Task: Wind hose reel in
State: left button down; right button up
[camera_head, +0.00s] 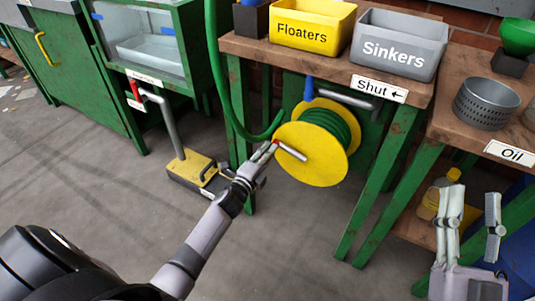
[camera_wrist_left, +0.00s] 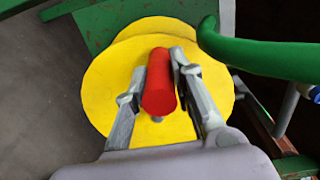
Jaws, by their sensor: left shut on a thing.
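The hose reel (camera_head: 312,158) has yellow discs with green hose (camera_head: 333,125) wound between them, and hangs under the wooden bench. A length of green hose (camera_head: 215,60) runs up from the reel at its left; it also crosses the upper right of the left wrist view (camera_wrist_left: 260,55). My left gripper (camera_head: 270,148) is at the front disc, shut on the reel's red crank handle (camera_wrist_left: 159,85), with one finger on each side of it. A grey crank arm (camera_head: 291,151) shows beside the fingers. My right gripper (camera_head: 472,215) is open and empty at the lower right.
A yellow Floaters bin (camera_head: 312,22) and a grey Sinkers bin (camera_head: 398,42) stand on the bench (camera_head: 300,57). A yellow-based pump (camera_head: 192,171) stands left of the reel. The Oil table (camera_head: 450,128) holds a perforated basket (camera_head: 486,102). The front floor is clear.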

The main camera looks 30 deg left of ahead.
pick_arm(q)
jog(key=shift+d+r, duration=0.1)
jog(key=shift+r, duration=0.3)
jog(key=c, duration=1.4)
grip_release()
jog(key=shift+f, duration=0.1)
jog(key=shift+o, duration=0.2)
jog(key=shift+s+f, duration=0.1)
jog(key=shift+s, duration=0.3)
jog(key=s, duration=1.1)
jog(key=shift+a, duration=0.25)
